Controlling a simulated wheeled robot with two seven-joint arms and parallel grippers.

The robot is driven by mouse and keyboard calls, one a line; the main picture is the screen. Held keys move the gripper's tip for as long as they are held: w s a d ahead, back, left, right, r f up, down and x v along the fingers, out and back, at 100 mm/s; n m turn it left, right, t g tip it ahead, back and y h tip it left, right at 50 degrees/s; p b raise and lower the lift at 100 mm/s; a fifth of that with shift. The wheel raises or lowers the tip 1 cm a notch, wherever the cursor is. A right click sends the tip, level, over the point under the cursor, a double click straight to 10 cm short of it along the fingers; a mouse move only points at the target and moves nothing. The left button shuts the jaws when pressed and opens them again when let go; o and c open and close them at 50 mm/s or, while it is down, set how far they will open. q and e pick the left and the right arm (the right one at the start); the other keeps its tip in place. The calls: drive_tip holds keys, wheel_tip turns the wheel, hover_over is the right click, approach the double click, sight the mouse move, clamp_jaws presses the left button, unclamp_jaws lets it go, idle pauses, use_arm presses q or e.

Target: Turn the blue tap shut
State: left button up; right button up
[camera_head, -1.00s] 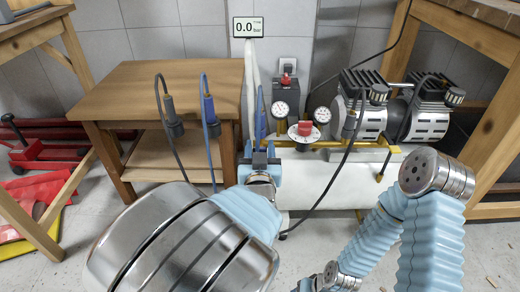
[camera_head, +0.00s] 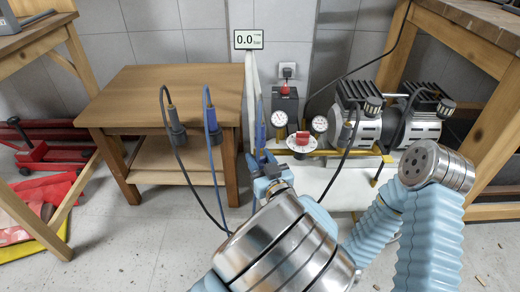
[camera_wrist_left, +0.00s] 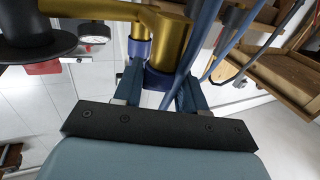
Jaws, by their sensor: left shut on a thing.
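My left gripper (camera_head: 268,172) is in front of the compressor's brass pipework. Its two fingers (camera_wrist_left: 160,92) also show in the left wrist view. They are shut on the blue tap (camera_wrist_left: 158,78), a dark blue piece below a brass fitting (camera_wrist_left: 162,32). In the head view the gripper mostly hides the tap. My right gripper is out of view; only parts of my right arm show at the lower right.
The compressor (camera_head: 362,125) stands behind, with gauges (camera_head: 279,119) and a red-topped dial (camera_head: 303,141) close to the gripper. A display (camera_head: 248,39) reads 0.0. A wooden table (camera_head: 160,92) with hanging hoses (camera_head: 212,125) is on the left. Another bench (camera_head: 478,40) is at the right.

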use_arm(q)
drive_tip(key=n+g+y+p, duration=0.2)
drive_tip(key=n+y, duration=0.1)
drive_tip(key=y, duration=0.1)
drive_tip(key=shift+r, duration=0.2)
drive_tip(key=shift+f+n+g+y+p, duration=0.1)
drive_tip(key=shift+n+g+y+p, duration=0.45)
drive_tip(key=shift+n+g+y, duration=0.45)
drive_tip(key=n+g+y, duration=0.2)
drive_tip(key=g, duration=0.1)
drive_tip(key=shift+f+y, duration=0.15)
drive_tip(key=shift+y, duration=0.15)
drive_tip(key=shift+n+g+y, duration=0.6)
drive_tip(key=shift+n+g, duration=0.65)
drive_tip(key=shift+g, duration=0.5)
drive_tip(key=shift+n+g+y, duration=0.6)
drive_tip(key=shift+n+g, duration=0.65)
drive_tip(key=shift+g, duration=0.5)
drive_tip(key=o, duration=1)
